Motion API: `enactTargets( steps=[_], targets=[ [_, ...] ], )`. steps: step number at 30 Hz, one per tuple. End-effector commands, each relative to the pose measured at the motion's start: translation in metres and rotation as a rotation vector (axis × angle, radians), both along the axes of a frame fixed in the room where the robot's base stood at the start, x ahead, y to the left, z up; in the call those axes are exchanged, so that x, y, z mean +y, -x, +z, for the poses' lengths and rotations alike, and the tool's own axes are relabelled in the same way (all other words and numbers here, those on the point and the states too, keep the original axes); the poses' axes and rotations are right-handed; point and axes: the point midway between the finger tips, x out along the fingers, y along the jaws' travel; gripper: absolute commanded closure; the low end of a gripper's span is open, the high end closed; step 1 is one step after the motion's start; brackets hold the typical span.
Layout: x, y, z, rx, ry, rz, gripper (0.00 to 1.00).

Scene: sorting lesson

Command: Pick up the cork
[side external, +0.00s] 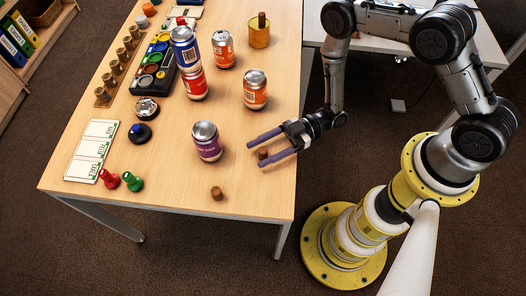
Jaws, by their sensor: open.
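A purple can (207,142) stands just left of my fingertips. An orange can (255,89) and other cans stand behind. Red (109,180) and green (133,181) pawns are at the front left. The table's (180,188) front right is mostly clear.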

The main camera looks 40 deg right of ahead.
Motion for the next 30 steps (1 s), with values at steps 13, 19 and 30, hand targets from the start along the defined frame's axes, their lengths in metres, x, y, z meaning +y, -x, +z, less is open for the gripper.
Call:
enactTargets(
  steps=[13, 19, 30],
  targets=[
    [-0.0006, 0.0, 0.0, 0.0, 0.0, 0.0, 0.94],
    [-0.0006, 0.0, 0.0, 0.0, 0.0, 0.0, 1.0],
    [-0.0006, 0.0, 0.0046, 0.0, 0.0, 0.0, 1.0]
  ],
)
